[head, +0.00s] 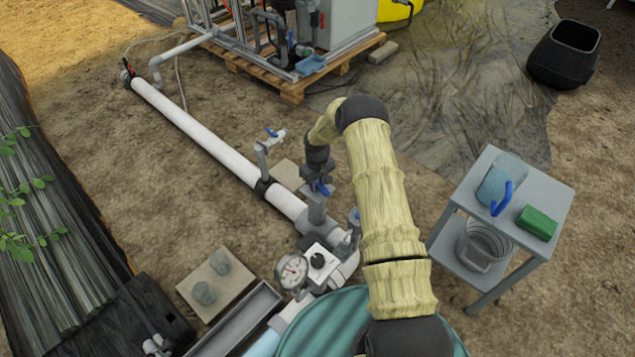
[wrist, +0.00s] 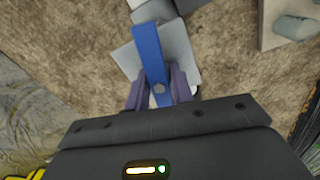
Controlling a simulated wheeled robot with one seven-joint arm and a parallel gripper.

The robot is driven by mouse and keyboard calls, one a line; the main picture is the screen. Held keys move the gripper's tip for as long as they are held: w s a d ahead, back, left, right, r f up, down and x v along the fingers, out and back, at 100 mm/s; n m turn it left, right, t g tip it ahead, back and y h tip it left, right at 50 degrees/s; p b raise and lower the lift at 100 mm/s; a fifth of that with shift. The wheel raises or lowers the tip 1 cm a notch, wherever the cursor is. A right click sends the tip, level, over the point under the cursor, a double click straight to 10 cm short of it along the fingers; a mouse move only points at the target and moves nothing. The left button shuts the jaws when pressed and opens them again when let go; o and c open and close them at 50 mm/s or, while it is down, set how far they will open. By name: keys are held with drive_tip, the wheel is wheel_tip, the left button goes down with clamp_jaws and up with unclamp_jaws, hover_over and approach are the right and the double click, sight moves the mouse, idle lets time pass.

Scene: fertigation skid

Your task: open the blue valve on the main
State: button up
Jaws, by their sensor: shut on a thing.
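The white main pipe (head: 200,132) runs diagonally across the ground and turns into grey fittings near the centre. A valve with a blue lever handle (head: 321,188) stands on the grey riser at these fittings. My gripper (head: 318,181) is over it, pointing down. In the wrist view the flat blue handle (wrist: 147,48) runs up from between the purple fingers of my gripper (wrist: 160,92), with its pivot nut between them. The fingers are shut on the handle. The valve body below is mostly hidden.
A small blue-handled tap (head: 272,133) stands on the main, and another blue-topped fitting (head: 354,215) is right of the riser. A pressure gauge (head: 292,270) and a teal tank (head: 335,325) are in front. A grey cart (head: 550,190) stands right.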

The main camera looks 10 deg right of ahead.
drive_tip(key=n, duration=0.3)
drive_tip(key=shift+s+f+n, duration=0.25)
drive_tip(key=shift+f+n, duration=0.05)
drive_tip(key=shift+n, duration=0.1)
drive_tip(key=o, duration=1)
drive_tip(key=shift+o, duration=0.2)
drive_tip(key=shift+a+r, duration=0.1)
drive_tip(key=shift+r+p, duration=0.35)
drive_tip(key=shift+p, duration=0.2)
drive_tip(key=r+p, duration=0.3)
drive_tip(key=r, duration=0.2)
drive_tip(key=r+p, duration=0.3)
drive_tip(key=r, duration=0.1)
drive_tip(key=shift+w+r+p, duration=0.2)
drive_tip(key=shift+r+p, duration=0.15)
drive_tip(key=shift+p, duration=0.05)
drive_tip(key=shift+f, duration=0.1)
